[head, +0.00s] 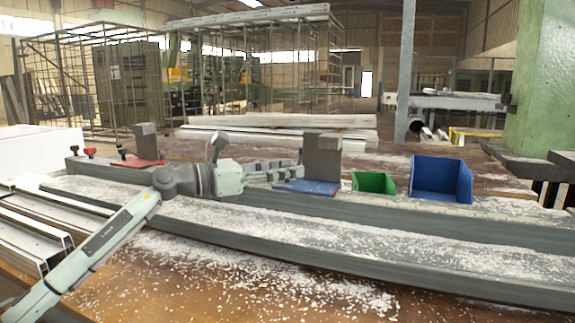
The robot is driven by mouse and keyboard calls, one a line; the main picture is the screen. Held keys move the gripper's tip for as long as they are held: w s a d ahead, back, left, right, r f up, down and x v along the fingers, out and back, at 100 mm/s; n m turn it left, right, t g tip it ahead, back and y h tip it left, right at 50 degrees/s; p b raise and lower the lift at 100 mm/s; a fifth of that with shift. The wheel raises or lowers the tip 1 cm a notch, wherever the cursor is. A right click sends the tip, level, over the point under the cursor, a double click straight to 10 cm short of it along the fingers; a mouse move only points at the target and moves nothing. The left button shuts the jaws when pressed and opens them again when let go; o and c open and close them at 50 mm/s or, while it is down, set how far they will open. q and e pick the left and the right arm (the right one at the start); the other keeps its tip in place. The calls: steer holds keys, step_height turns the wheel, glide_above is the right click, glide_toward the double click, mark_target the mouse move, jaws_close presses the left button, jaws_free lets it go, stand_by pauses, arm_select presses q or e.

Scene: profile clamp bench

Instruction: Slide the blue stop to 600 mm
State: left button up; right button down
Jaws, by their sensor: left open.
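The blue stop (310,187) has a flat blue base and an upright dark grey block. My left gripper (296,171) reaches in from the left, just above the blue base. Its open fingers point right at the grey block. I cannot tell whether they touch the block. No millimetre marks are readable on the rail. My right gripper is not in view.
Green (374,183) and blue (441,179) bins stand to the right behind the rail. White chips cover the front profile (300,230) and bench. Metal profiles (35,240) lie at left.

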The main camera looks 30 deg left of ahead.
arm_select(q)
steer(key=shift+w+d, duration=0.15)
steer(key=shift+w, duration=0.15)
jaws_close()
stand_by(0.3)
